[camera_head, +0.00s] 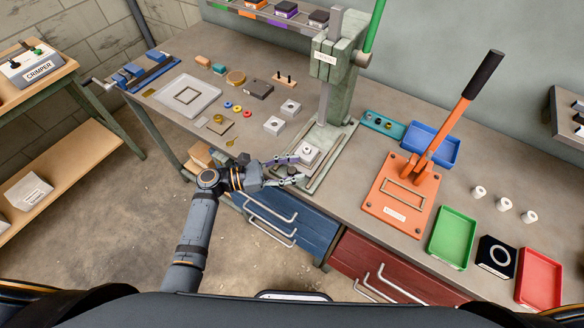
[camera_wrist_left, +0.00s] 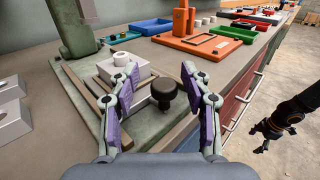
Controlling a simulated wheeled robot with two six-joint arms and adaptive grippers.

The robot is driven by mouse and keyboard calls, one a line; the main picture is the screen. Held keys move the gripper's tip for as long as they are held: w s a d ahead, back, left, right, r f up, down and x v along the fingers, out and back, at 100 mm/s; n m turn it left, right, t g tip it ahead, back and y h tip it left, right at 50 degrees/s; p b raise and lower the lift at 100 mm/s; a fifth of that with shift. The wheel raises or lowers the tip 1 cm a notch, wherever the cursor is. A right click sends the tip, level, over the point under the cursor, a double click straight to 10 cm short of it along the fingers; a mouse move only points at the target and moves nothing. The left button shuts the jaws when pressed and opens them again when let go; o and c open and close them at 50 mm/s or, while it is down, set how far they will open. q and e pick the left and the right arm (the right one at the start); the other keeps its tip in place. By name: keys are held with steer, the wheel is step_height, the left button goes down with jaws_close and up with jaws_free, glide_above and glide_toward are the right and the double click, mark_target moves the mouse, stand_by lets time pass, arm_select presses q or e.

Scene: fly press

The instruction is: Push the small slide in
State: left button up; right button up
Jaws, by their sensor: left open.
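The small slide (camera_wrist_left: 140,70) is a light metal block in the base of the green fly press (camera_head: 325,125), with a white round part on top; it also shows in the head view (camera_head: 308,154). A dark round knob (camera_wrist_left: 163,92) sticks out from the slide on a short rod towards me. My left gripper (camera_head: 297,170) is open, its two purple-padded fingers (camera_wrist_left: 160,72) on either side of the knob. The knob looks apart from both fingers. The left finger hides part of the slide. A dark part of my right arm (camera_wrist_left: 285,118) hangs at the right, clear of the bench.
An orange lever press (camera_head: 400,195) stands to the right, with blue (camera_head: 432,143), green (camera_head: 452,237) and red (camera_head: 540,278) trays near it. Metal blocks (camera_head: 274,125) and a pale tray (camera_head: 188,95) lie left of the fly press. Drawer handles (camera_head: 270,220) jut out below the bench edge.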

arm_select(q)
steer(key=shift+s, duration=0.1)
steer(key=v, duration=1.2)
